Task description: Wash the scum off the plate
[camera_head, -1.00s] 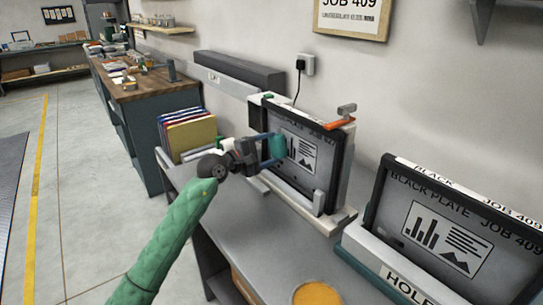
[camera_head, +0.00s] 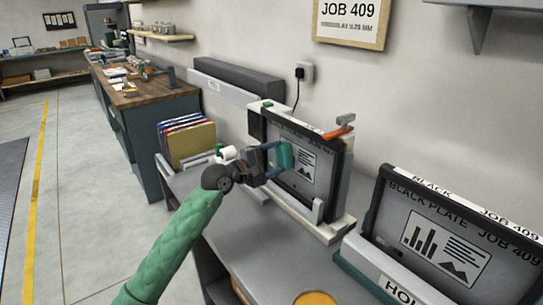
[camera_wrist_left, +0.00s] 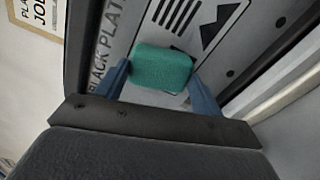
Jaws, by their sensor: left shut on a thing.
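The black-framed plate (camera_head: 307,183) stands upright in a light holder against the wall, printed with a bar chart, text lines and a mountain shape. My left gripper (camera_head: 275,158) is shut on a green sponge (camera_head: 286,155) in front of the plate's left half. In the left wrist view my left gripper (camera_wrist_left: 160,88) has its blue fingers on either side of the sponge (camera_wrist_left: 160,68), which covers part of the printed panel (camera_wrist_left: 185,15). I cannot tell whether it touches the plate. I cannot make out scum. My right gripper is not in view.
A second plate (camera_head: 405,206), lettered BLACK PLATE JOB 409, stands in a holder at the right. An orange clamp (camera_head: 338,132) sits on the first plate's top edge. Colored folders (camera_head: 190,146) stand at left. A yellow round thing (camera_head: 315,299) is at the front. The grey bench (camera_head: 255,240) between is clear.

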